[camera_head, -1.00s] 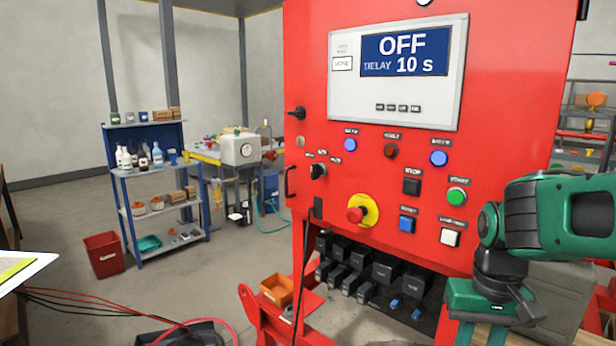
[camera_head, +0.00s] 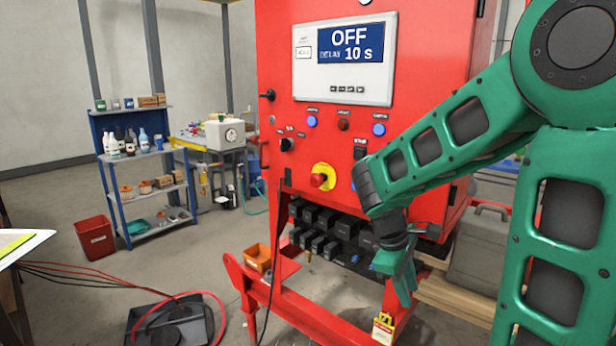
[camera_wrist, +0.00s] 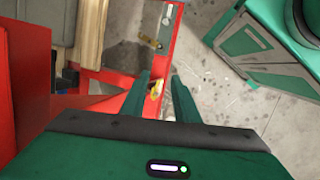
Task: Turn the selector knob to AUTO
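The black selector knob (camera_head: 286,144) is on the lower left of the red cabinet front in the head view, with small labels above it. The lettering and the exact pointer direction are too small to read. The cabinet display (camera_head: 345,54) reads OFF, DELAY 10 s. My green gripper (camera_head: 404,288) hangs low in front of the cabinet, pointing down, to the right of and well below the knob. In the wrist view its two fingers (camera_wrist: 160,80) are apart with nothing between them. The knob does not show in the wrist view.
A red and yellow emergency stop (camera_head: 319,178) sits right of and below the knob. A black handle (camera_head: 268,95) is above left. The red base frame (camera_head: 310,312) juts out below. The space before the knob looks clear.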

